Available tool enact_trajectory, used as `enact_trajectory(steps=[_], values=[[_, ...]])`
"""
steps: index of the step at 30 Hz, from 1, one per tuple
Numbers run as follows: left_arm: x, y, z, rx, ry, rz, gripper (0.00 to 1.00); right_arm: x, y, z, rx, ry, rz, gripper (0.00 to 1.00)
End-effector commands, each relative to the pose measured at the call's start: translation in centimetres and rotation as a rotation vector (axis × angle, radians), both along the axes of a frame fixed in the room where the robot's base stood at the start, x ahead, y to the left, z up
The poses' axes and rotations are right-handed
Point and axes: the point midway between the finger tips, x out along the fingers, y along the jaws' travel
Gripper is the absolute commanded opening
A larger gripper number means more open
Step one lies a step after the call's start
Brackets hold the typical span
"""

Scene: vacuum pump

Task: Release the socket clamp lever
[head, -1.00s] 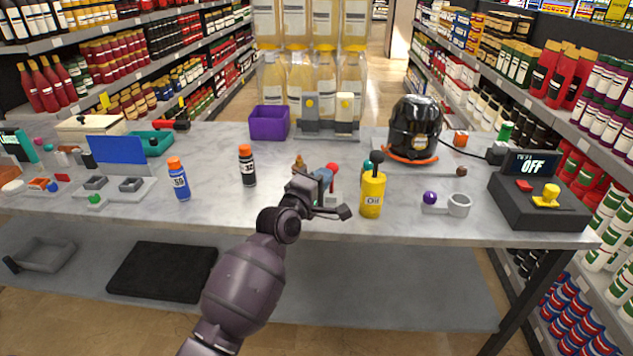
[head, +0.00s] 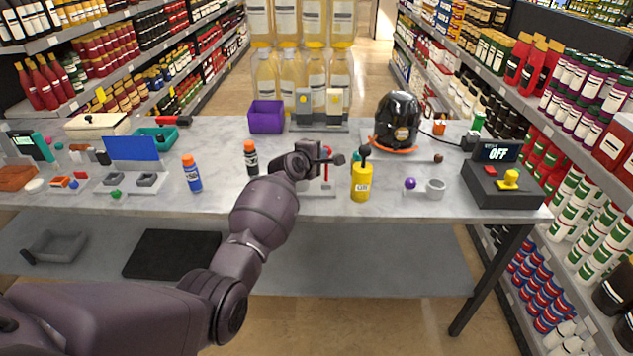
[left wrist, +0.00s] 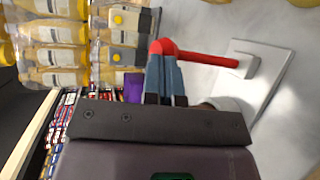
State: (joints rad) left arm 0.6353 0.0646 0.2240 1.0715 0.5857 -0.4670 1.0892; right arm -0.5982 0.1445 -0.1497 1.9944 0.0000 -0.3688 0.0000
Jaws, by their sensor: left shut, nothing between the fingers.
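The socket clamp lever (head: 327,170) is a thin red rod on a grey base plate (head: 318,192) in the middle of the table, partly hidden by my left gripper (head: 334,159). In the left wrist view its red ball end (left wrist: 161,47) is at the tips of my blue-grey fingers (left wrist: 164,60), and its red rod (left wrist: 205,58) runs right to a bracket on the pale base plate (left wrist: 262,73). My left gripper is shut with nothing held. I cannot tell whether its tips touch the ball. My right gripper is not in view.
A yellow oil bottle (head: 361,182) stands just right of the clamp. Orange-capped bottles (head: 192,174) (head: 250,160) stand to its left. A purple bin (head: 267,117) is behind. A black pump (head: 396,120) and a control box (head: 498,185) are at the right.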

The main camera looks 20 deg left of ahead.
Motion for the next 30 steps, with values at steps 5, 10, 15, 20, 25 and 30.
enact_trajectory(steps=[5,10,15,20,25,30], values=[[1.5,0.2,0.2,-0.035,0.121,0.0,0.0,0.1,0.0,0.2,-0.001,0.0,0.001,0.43],[1.4,0.2,0.0,-0.033,0.114,0.0,0.0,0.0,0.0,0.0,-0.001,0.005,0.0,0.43],[1.4,0.2,0.3,-0.033,0.112,0.0,0.0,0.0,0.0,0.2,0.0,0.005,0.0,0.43],[1.4,0.2,1.0,-0.032,0.111,0.0,0.0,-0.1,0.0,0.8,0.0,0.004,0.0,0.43],[1.4,0.2,1.6,-0.032,0.111,0.0,0.0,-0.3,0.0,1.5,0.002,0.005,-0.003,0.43],[1.4,0.2,1.7,-0.033,0.112,0.0,0.0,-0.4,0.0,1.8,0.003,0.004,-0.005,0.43]])
